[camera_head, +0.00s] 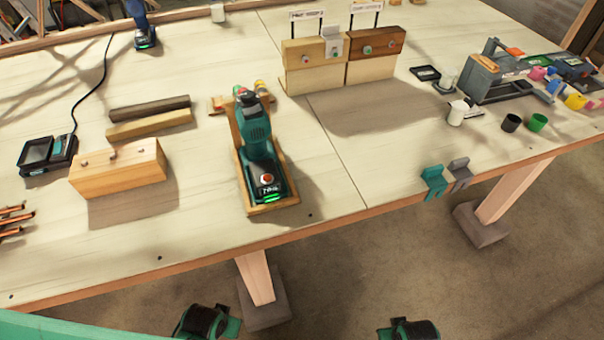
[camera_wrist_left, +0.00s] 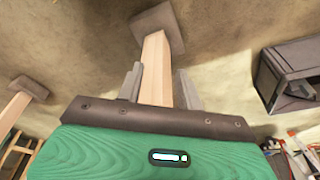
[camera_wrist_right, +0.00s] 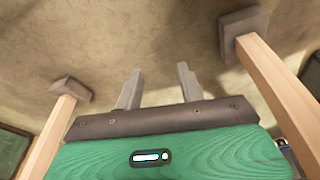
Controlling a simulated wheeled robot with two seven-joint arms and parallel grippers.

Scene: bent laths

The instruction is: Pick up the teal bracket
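The teal bracket (camera_head: 434,181) sits at the front edge of the workbench, right of the middle in the head view. A grey bracket (camera_head: 460,174) of similar shape stands just to its right. Both grippers are away from it, below the bench. In the left wrist view my left gripper (camera_wrist_left: 160,87) has its two fingers apart, with a table leg behind them and nothing held. In the right wrist view my right gripper (camera_wrist_right: 158,82) has its fingers apart over bare floor, empty. The bracket does not show in either wrist view.
A green power tool (camera_head: 256,150) stands on a wooden holder left of the bracket. A white cup (camera_head: 457,113), a black cup (camera_head: 511,123) and a green cup (camera_head: 537,122) stand behind it to the right. The bench top (camera_head: 370,165) left of the bracket is clear.

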